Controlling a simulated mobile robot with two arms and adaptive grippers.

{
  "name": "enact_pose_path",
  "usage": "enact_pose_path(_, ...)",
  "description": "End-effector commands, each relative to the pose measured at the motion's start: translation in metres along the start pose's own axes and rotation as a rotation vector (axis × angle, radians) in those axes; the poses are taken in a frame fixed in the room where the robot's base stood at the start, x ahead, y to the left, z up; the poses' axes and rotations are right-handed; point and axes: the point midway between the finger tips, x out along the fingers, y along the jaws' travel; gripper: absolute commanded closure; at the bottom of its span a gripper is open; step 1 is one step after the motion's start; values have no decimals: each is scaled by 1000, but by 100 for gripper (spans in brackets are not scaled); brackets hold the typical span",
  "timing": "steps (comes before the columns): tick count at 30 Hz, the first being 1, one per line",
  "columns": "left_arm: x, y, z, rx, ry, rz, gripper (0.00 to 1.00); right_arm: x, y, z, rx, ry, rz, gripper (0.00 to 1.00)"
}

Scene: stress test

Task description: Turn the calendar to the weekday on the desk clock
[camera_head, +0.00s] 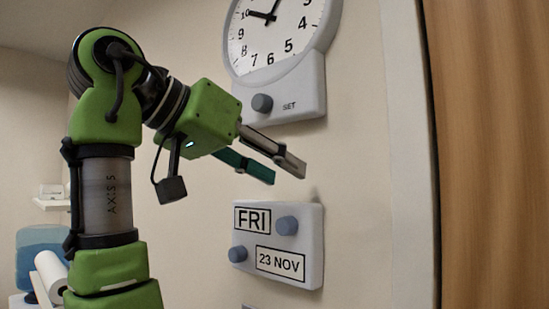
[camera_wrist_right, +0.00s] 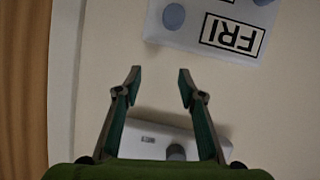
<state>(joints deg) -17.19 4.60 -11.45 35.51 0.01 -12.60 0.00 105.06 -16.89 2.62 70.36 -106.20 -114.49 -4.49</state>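The calendar (camera_head: 300,208) is a pale panel on the wall. It reads FRI (camera_head: 252,219) in its upper window and 23 NOV (camera_head: 281,263) in its lower one. A blue-grey knob (camera_head: 287,226) is right of FRI, and another knob (camera_head: 238,254) is left of the date. In the right wrist view the calendar (camera_wrist_right: 205,8) appears upside down and partly cut off. My right gripper (camera_head: 287,175) is open and empty, just above the calendar and apart from it; its fingers (camera_wrist_right: 160,72) are spread in the wrist view. My left gripper and a desk clock are not in view.
A round wall clock (camera_head: 240,48) with a SET knob (camera_head: 262,103) hangs above the calendar, close to my right gripper. A pale frame (camera_head: 405,150) and wooden panel (camera_head: 490,150) stand at right. A paper roll (camera_head: 50,272) and blue object (camera_head: 38,240) are lower left.

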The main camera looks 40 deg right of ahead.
Motion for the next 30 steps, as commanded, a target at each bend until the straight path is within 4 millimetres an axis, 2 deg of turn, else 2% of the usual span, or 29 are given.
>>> enact_pose_path(7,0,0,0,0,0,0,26,-6,2,-17,0,-2,0,64)
enact_pose_path(30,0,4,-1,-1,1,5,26,-7,2,-18,-1,-1,0,64)
